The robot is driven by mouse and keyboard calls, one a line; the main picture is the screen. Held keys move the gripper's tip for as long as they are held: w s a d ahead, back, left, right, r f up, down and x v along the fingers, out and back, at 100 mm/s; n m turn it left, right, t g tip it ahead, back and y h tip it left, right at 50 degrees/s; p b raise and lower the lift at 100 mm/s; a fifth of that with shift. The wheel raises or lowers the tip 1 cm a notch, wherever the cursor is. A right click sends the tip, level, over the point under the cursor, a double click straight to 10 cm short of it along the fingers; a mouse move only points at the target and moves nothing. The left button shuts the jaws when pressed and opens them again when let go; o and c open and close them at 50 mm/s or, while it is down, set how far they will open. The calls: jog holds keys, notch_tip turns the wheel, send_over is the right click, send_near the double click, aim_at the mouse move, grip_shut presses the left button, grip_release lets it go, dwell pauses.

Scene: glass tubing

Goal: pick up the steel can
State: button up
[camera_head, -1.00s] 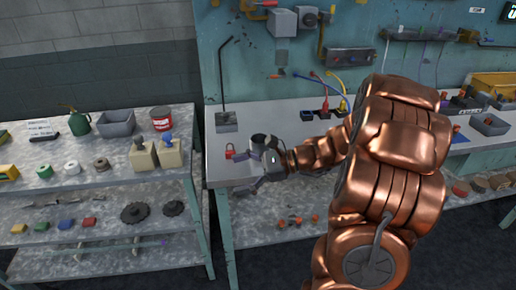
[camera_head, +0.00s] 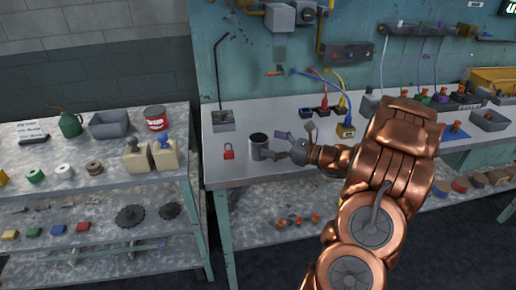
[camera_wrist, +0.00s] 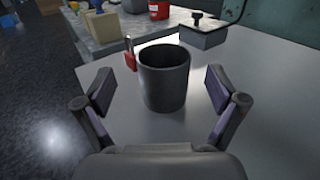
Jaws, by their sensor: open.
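The steel can (camera_head: 258,147) is a dark grey open-topped cylinder. It stands upright on the grey workbench, near its left end. In the wrist view the can (camera_wrist: 164,86) stands ahead of my gripper (camera_wrist: 160,98), roughly centred between the two open fingers. There is a visible gap on each side, and the fingers do not touch it. In the head view my gripper (camera_head: 280,145) is just right of the can, low over the bench. Its nearer finger overlaps the can's lower right side in the picture.
A red padlock (camera_head: 228,152) stands just left of the can. A grey block with a bent rod (camera_head: 224,122) is behind it. The bench front (camera_head: 262,173) is clear.

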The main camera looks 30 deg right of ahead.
aim_at(260, 138)
jog(key=shift+d+p+x, duration=0.2)
jog(key=shift+p+x, duration=0.2)
jog(key=shift+x, duration=1.85)
jog(key=shift+w, duration=0.1)
jog(key=c, duration=1.3)
jog(key=shift+c, duration=0.2)
jog(key=shift+r, duration=0.2)
